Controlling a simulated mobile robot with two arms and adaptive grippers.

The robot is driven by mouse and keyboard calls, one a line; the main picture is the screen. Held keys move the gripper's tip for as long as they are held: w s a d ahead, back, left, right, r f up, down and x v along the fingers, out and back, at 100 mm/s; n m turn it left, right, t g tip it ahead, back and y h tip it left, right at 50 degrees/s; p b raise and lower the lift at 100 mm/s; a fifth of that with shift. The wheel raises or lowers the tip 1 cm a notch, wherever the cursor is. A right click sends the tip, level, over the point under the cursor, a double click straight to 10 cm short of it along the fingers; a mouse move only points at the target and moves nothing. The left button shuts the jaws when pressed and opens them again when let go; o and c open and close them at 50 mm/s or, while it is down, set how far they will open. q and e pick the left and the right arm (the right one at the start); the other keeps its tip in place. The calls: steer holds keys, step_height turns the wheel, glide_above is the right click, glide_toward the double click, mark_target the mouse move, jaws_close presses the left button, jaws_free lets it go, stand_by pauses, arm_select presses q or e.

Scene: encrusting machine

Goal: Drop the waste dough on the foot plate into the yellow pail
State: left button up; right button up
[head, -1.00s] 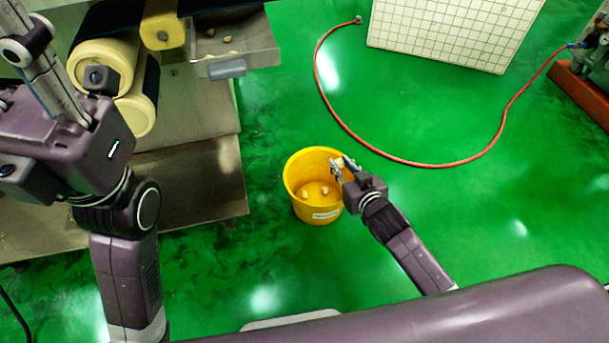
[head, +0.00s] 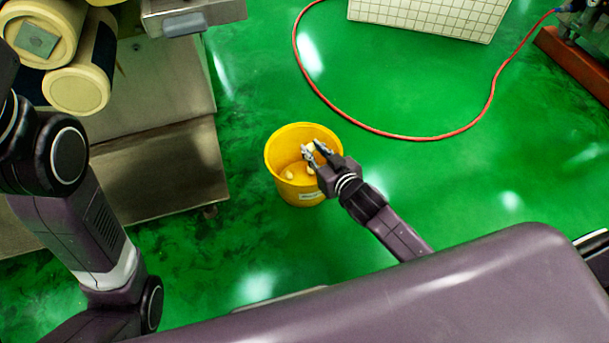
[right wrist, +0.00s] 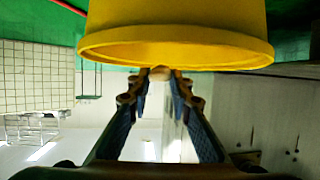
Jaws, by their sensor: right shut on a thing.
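The yellow pail (head: 272,160) stands on the green floor right of the machine. Pale dough pieces (head: 289,174) lie inside on its bottom. My right gripper (head: 312,150) reaches over the pail's right side, shut on a small pale piece of waste dough (head: 309,146). In the right wrist view, the dough (right wrist: 160,73) sits between the fingertips beside the pail's rim (right wrist: 175,55), partly hidden by it. The metal foot plate (head: 160,180) is at the machine's base; its visible part looks bare. My left arm shows at the left, but its gripper is out of view.
The encrusting machine with cream rollers (head: 75,88) and a metal tray (head: 195,12) stands at the upper left. A red hose (head: 400,136) curves over the floor behind the pail. A white gridded panel (head: 430,15) is at the back. Floor right of the pail is clear.

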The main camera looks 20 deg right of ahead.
steer(key=shift+f, duration=0.1)
steer(key=o, duration=0.9)
steer(key=shift+c, duration=0.2)
steer(key=shift+s, duration=0.1)
steer(key=v, duration=1.2)
